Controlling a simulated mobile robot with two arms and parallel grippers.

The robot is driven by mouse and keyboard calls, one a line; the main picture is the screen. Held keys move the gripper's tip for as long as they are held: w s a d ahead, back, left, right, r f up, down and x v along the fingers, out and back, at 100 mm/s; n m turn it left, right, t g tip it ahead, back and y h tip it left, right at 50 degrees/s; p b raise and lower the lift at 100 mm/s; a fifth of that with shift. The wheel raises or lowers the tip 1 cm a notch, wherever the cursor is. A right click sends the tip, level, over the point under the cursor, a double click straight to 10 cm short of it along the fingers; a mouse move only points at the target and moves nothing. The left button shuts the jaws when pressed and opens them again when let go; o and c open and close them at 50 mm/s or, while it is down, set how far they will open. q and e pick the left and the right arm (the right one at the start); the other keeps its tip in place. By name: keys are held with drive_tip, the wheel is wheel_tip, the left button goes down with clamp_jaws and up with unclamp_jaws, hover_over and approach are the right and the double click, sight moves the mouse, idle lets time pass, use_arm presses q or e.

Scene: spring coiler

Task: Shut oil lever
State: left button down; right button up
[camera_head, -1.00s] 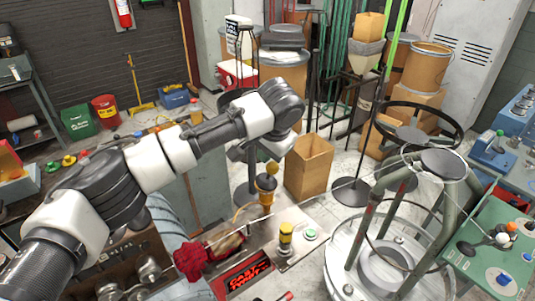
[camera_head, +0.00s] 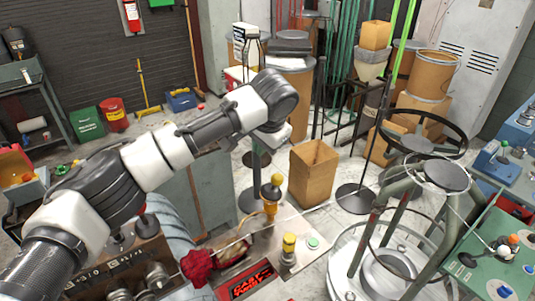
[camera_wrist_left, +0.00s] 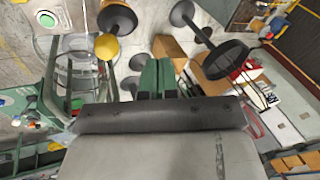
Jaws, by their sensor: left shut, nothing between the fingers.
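A yellow-knobbed fitting (camera_head: 272,196) with a dark middle stands upright on the machine in the head view. It looks like the oil lever, but its exact setting is too small to tell. In the head view my left arm reaches over from the left, and its wrist ends above and beyond the fitting; the fingers are hidden there. In the left wrist view my left gripper (camera_wrist_left: 157,77) shows as two green fingers close together, shut and empty. A yellow and black knob (camera_wrist_left: 107,46) is up and left of the fingers, apart from them; I cannot tell which knob it is. My right gripper is out of view.
A shorter yellow knob (camera_head: 289,242) and a green button (camera_head: 313,243) sit on the machine top. A cardboard box (camera_head: 313,172) stands behind. A large round wire stand (camera_head: 400,255) is at right.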

use_arm(q)
drive_tip(key=b+v, duration=0.2)
drive_tip(key=v, duration=0.5)
drive_tip(key=shift+r+b, duration=0.35)
drive_tip(key=shift+r, duration=0.05)
drive_tip(key=shift+s, duration=0.15)
